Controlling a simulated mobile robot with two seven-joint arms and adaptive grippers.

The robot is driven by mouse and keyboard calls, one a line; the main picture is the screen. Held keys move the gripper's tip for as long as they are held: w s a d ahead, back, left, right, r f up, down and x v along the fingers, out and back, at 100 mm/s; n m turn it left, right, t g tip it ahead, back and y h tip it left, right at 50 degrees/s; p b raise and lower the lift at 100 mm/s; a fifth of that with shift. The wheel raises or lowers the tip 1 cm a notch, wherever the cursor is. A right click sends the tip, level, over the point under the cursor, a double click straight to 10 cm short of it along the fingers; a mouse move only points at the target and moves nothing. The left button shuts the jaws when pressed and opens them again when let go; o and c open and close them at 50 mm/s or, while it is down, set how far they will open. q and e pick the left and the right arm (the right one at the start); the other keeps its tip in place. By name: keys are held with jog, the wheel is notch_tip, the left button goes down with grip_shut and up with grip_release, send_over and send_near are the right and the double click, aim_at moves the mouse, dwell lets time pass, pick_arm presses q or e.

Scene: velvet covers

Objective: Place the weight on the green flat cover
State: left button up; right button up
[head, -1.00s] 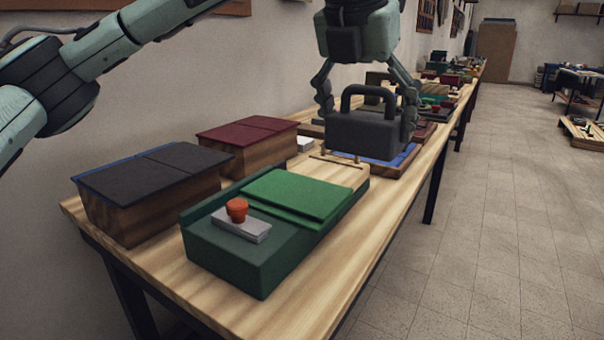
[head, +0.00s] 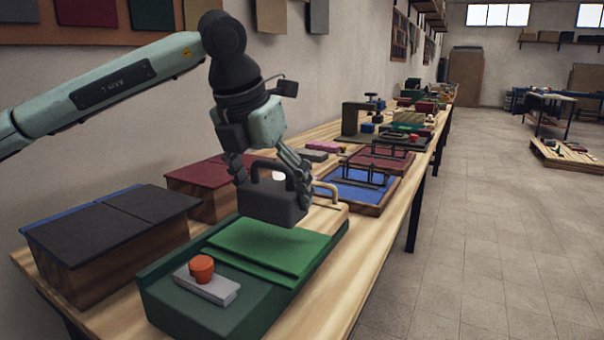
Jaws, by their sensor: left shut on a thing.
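The weight (head: 272,203) is a dark grey block with a loop handle. My left gripper (head: 268,180) is shut on it, with one finger on each side. The weight hangs over the far end of the green flat cover (head: 265,250) and hides part of that end. From this view I cannot tell whether it touches the cover. The cover lies on a dark green box (head: 200,315) near the front of the table. My right gripper is not in view.
An orange knob (head: 201,268) on a grey plate sits on the box's near end. A dark-lidded wooden box (head: 110,235) and a red-lidded box (head: 200,175) stand to the left. A blue tray (head: 355,190) lies behind. The right table edge is clear.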

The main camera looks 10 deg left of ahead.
aim_at(265, 217)
pick_arm(q)
jog(key=shift+w+a+f, duration=0.15)
jog(key=shift+a+f, duration=0.2)
jog(key=shift+a, duration=0.45)
notch_tip(265, 217, down, 3)
jog(key=shift+f+p, duration=0.15)
jog(key=shift+p, duration=0.15)
jog(key=shift+f, duration=0.25)
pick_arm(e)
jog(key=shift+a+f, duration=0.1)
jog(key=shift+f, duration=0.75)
pick_arm(q)
jog(key=shift+f, duration=0.1)
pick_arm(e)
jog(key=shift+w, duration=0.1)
pick_arm(q)
jog(key=o, duration=1.7)
jog(key=shift+f, duration=0.15)
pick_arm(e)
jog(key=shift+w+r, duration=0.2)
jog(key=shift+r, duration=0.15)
